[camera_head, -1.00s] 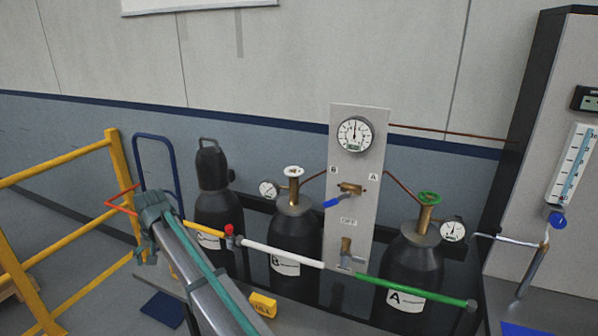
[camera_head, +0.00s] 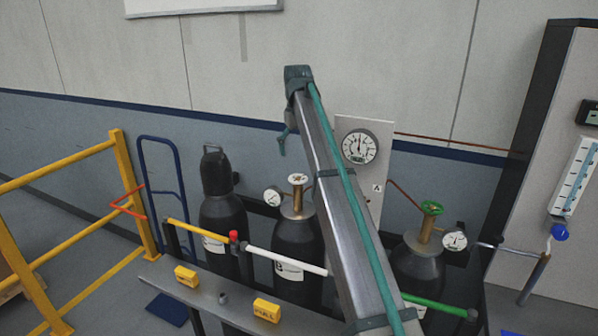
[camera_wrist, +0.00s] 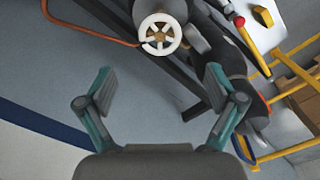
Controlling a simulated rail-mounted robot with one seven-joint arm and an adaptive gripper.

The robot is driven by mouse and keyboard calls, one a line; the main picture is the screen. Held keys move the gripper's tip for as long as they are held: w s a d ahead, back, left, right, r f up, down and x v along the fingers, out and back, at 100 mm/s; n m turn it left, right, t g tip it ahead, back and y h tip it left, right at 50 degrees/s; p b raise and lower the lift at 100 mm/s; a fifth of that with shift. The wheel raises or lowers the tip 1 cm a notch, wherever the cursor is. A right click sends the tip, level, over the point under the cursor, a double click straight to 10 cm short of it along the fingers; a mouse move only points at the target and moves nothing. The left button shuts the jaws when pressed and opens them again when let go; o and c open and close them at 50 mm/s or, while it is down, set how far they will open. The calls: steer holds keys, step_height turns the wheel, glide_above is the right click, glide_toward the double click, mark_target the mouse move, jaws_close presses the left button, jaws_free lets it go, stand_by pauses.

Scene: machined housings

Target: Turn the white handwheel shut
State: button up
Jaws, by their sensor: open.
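The white handwheel (camera_head: 298,179) sits on the brass valve on top of the middle black cylinder (camera_head: 297,238).
A gauge (camera_head: 273,196) stands just left of the wheel. The panel with a round gauge (camera_head: 360,146) is partly hidden by my arm. A green handwheel (camera_head: 432,208) tops the right cylinder. A white bar (camera_head: 287,260) crosses in front. A yellow railing (camera_head: 122,185) stands left.

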mark_target(298, 177)
step_height(298, 177, down, 9)
steer(key=shift+r+p, duration=0.15)
steer(key=shift+p, duration=1.1)
steer(key=c, duration=1.2)
steer(key=shift+o, duration=0.2)
